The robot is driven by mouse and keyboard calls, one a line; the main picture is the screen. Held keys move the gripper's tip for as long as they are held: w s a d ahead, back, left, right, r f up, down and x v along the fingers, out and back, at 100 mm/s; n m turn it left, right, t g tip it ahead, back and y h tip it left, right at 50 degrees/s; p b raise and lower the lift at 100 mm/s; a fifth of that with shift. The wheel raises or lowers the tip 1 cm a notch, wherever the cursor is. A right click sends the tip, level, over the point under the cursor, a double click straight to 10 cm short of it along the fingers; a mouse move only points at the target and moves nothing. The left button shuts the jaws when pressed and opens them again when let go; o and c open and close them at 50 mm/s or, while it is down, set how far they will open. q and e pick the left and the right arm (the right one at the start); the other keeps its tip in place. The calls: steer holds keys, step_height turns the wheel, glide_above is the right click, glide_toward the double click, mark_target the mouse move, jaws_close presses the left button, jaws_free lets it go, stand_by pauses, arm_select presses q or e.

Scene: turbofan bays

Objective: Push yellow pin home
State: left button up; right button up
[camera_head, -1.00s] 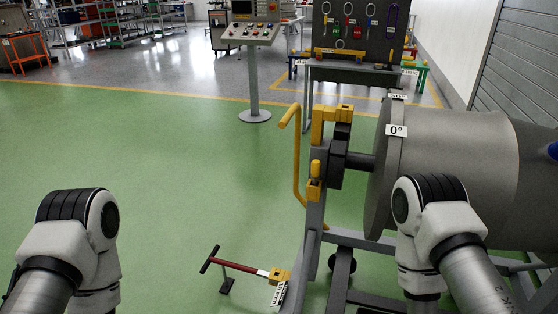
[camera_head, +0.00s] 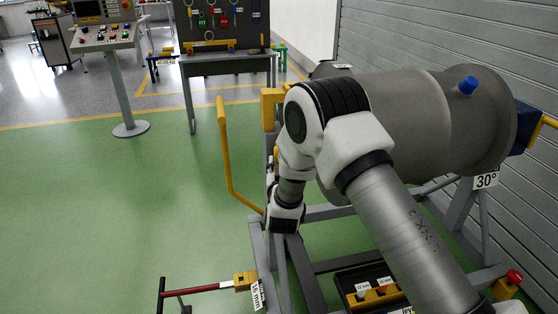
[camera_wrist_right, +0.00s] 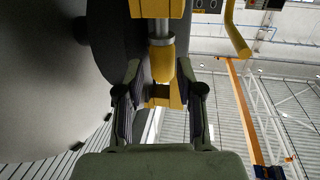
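In the right wrist view the yellow pin (camera_wrist_right: 162,64) shows a rounded yellow end, with a collar and a grey shaft running up to a yellow block (camera_wrist_right: 157,8). My right gripper (camera_wrist_right: 160,72) is open, with one finger on each side of the pin's yellow end in the picture. I cannot tell whether either finger touches it. A yellow bracket (camera_wrist_right: 164,98) shows lower between the fingers. In the head view my right arm reaches the engine stand and hides most of the pin area; the yellow block (camera_head: 270,108) shows beside it. My left gripper is out of view.
The grey engine casing (camera_head: 410,125) stands right of the pin area. A yellow handrail (camera_head: 224,150) rises to its left. A red-handled tool (camera_head: 195,289) and a black tray (camera_head: 370,280) are low in front. Green floor at left is clear.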

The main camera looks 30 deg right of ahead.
steer(key=x, duration=0.4)
steer(key=shift+w+a+p, duration=0.1)
steer(key=shift+w+p, duration=0.1)
steer(key=shift+p, duration=0.15)
steer(key=shift+w+f, duration=0.1)
steer(key=shift+f, duration=0.05)
jaws_close()
step_height(320, 180, up, 18)
